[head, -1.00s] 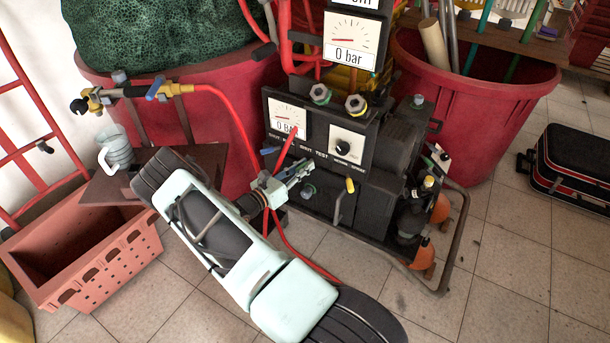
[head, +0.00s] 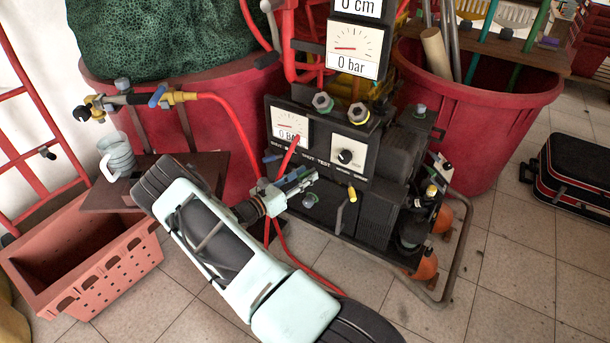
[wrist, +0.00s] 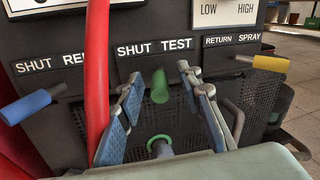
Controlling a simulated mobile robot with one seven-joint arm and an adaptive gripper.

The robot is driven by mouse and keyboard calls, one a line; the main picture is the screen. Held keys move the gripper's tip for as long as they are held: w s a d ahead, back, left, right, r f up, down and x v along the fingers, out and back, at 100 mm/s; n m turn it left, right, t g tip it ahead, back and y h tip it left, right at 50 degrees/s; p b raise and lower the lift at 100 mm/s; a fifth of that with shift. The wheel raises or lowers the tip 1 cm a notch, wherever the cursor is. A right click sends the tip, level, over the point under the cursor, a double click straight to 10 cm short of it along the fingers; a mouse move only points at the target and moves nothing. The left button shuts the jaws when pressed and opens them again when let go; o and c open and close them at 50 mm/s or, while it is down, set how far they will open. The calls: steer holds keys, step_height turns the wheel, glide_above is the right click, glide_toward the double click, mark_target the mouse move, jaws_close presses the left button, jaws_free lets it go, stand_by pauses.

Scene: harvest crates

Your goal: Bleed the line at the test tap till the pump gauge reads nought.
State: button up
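The pump unit's black panel carries a gauge (head: 290,122) reading about 0 bar, its face partly crossed by a red hose. In the wrist view, a green handle (wrist: 161,88) sits under the SHUT and TEST labels, with a green-collared fitting (wrist: 160,143) below it. My gripper (wrist: 168,95) is open at the panel, one blue-padded finger on each side of the green handle, with gaps visible. Its fingers also show in the head view (head: 298,182), where the green handle is hard to make out. Whether the handle is turned to SHUT or TEST I cannot tell.
A blue lever (wrist: 30,105) and a yellow lever (wrist: 260,62) flank the green handle. A red hose (wrist: 97,75) hangs close by my left finger. A second gauge (head: 355,50) above reads 0 bar. A clear jug (head: 118,157) stands left, by a perforated crate (head: 110,283).

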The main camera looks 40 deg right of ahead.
steer(key=s+a, duration=0.1)
steer(key=a, duration=1)
steer(key=shift+s+a, duration=0.25)
steer(key=shift+s, duration=0.05)
